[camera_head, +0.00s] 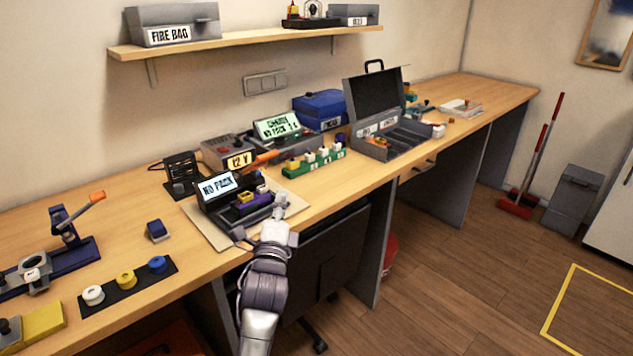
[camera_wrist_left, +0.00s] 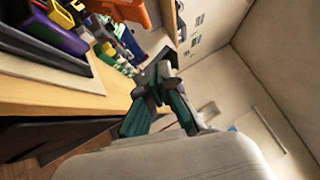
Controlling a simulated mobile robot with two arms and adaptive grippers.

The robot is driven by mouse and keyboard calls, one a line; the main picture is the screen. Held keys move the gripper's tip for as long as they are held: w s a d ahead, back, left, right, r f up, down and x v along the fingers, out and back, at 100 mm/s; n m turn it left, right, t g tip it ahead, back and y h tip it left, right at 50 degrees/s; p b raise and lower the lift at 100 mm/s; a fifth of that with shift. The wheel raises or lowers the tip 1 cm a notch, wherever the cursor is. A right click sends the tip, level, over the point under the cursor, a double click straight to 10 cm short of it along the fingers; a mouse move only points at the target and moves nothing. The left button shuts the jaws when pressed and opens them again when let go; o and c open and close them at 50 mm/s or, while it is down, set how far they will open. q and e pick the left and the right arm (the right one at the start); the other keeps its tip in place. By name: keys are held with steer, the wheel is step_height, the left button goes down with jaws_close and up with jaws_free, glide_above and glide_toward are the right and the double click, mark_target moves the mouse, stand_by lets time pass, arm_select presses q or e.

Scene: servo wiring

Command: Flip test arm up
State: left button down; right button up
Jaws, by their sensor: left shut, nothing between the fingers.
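The test station (camera_head: 222,196) with a "NO PACK" display sits on a tan board near the bench's front edge. A lever with an orange handle (camera_head: 263,158), seemingly the test arm, slants up to the right behind the station. An orange part, likely this handle, shows at the top of the left wrist view (camera_wrist_left: 128,14). My left gripper (camera_head: 281,205) is shut and empty at the station's front right, apart from the orange handle. Its dark fingers show in the left wrist view (camera_wrist_left: 160,75). My right gripper is not in view.
A "12 V" supply (camera_head: 240,161) and a green rack (camera_head: 314,163) with several small blocks stand behind and right. An open grey toolbox (camera_head: 385,150) is farther right. A press (camera_head: 70,240) with another orange handle and a black strip with spools (camera_head: 128,285) lie left.

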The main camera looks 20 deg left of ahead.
arm_select(q)
steer(key=f, duration=0.1)
steer(key=p, duration=0.2)
glide_toward(273, 156)
steer(key=w+d, duration=0.1)
steer(key=w, duration=0.4)
steer(key=shift+w+a+r+p, duration=0.2)
steer(key=shift+a+r, duration=0.15)
steer(key=shift+a, duration=0.45)
steer(key=shift+w+a+r+p, duration=0.1)
steer(key=shift+w+a+r, duration=0.2)
steer(key=shift+a, duration=0.5)
steer(key=shift+s, duration=0.1)
steer(key=shift+r, duration=0.1)
